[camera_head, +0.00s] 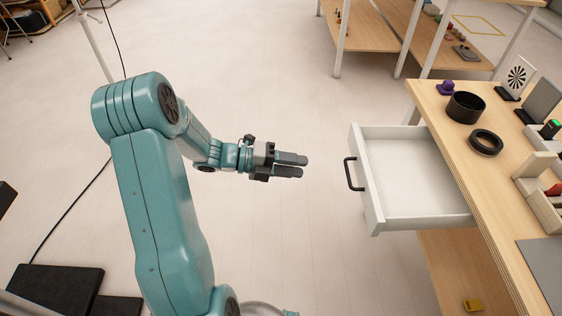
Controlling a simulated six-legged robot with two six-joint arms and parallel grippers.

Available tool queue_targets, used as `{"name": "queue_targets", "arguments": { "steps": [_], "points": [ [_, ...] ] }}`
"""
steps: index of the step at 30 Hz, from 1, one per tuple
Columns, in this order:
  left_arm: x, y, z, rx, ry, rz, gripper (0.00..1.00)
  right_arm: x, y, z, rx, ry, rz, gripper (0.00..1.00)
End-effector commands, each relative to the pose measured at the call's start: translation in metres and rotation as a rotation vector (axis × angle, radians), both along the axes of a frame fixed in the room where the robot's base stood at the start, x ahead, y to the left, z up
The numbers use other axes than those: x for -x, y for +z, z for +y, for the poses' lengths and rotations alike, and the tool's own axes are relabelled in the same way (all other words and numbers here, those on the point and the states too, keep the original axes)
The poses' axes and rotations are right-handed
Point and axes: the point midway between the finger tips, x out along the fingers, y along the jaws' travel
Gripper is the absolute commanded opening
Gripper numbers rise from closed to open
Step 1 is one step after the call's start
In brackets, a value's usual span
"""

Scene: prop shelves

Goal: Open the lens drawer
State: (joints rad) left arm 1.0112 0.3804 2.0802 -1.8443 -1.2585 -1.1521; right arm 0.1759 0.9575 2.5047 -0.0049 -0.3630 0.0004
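The lens drawer (408,222) is a white drawer pulled well out from under the wooden table's left edge. Its inside looks empty. A black bow handle (353,174) is on its front face. My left gripper (304,166) is to the left of the handle, apart from it, with its fingers pointing right toward it. The two dark fingers show a narrow gap between them with nothing in it. My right gripper is not in view.
The wooden table (450,155) carries a black cylinder (466,107), a black ring (486,142), a purple piece (446,88) and a round target card (517,77). Other shelves stand behind.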

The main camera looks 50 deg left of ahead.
Motion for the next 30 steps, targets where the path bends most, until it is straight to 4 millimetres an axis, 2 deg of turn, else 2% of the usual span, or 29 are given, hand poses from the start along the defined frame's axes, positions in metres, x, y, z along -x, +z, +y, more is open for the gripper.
{"name": "queue_targets", "arguments": {
  "steps": [3,8,24,27,29,30],
  "points": [
    [0.016,0.005,0.013,-0.002,0.002,0.0,0.36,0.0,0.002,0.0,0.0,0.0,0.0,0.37],
    [0.027,0.007,0.021,-0.001,0.0,-0.001,0.36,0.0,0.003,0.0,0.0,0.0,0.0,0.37],
    [0.028,0.008,0.022,-0.001,-0.001,0.0,0.36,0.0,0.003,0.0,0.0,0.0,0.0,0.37],
    [0.023,0.006,0.019,0.021,0.011,0.01,0.36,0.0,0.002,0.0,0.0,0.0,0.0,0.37],
    [0.011,0.0,0.014,0.075,0.047,0.037,0.36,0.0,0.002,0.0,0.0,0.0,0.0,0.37],
    [-0.002,-0.006,0.007,0.136,0.085,0.072,0.36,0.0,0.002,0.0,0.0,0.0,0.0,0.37]
  ]
}}
